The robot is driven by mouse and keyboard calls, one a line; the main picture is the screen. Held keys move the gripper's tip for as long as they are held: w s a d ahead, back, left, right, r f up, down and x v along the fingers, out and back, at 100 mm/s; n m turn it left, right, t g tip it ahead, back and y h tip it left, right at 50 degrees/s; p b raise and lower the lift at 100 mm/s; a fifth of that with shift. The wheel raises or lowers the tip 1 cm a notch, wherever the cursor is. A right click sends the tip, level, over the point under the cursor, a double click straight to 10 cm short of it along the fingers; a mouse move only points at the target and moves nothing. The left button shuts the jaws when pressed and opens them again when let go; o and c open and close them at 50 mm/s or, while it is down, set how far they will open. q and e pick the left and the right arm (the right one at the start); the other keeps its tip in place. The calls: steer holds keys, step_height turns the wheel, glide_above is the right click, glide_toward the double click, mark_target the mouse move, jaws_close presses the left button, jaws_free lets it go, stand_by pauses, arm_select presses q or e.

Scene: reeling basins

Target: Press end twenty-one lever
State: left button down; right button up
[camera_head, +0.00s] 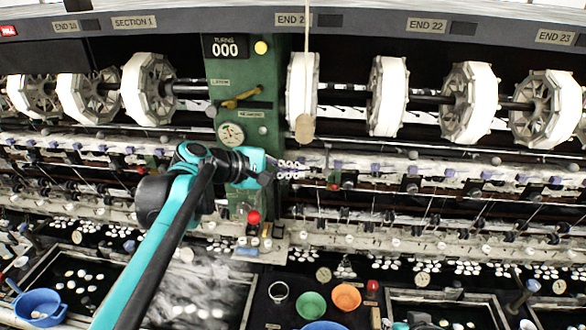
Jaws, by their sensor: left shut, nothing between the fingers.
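The END 21 label (293,20) is on the top rail, partly covered by a thin hanging cord. A white reel (302,88) is below it. My left gripper (277,171) is shut and empty, at the right edge of the green post (232,75), beside a small cluster of white-and-dark parts (291,170). I cannot tell whether it touches them. A row of small purple-tipped parts runs right along the thread rail (400,163). Which part is the END 21 lever is not clear at this size.
The post carries a turns counter (225,47) reading 000, a yellow handle (242,97), a dial (231,134) and a red knob (254,217). A round tag (305,128) hangs on the cord.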

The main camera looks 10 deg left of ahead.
mark_target(327, 160)
arm_select(q)
steer(key=x, duration=0.7)
steer(key=shift+p, duration=0.3)
steer(key=shift+r, duration=0.15)
steer(key=shift+r+g+p, duration=0.2)
steer(key=shift+g+p, duration=0.2)
steer(key=shift+r, duration=0.15)
steer(key=shift+r+n+g+y+p, duration=0.3)
steer(key=shift+r+n+g+p, duration=0.45)
steer(key=shift+r+p, duration=0.75)
steer(key=shift+r, duration=0.2)
steer(key=shift+r+p, duration=0.55)
steer(key=shift+r, duration=0.1)
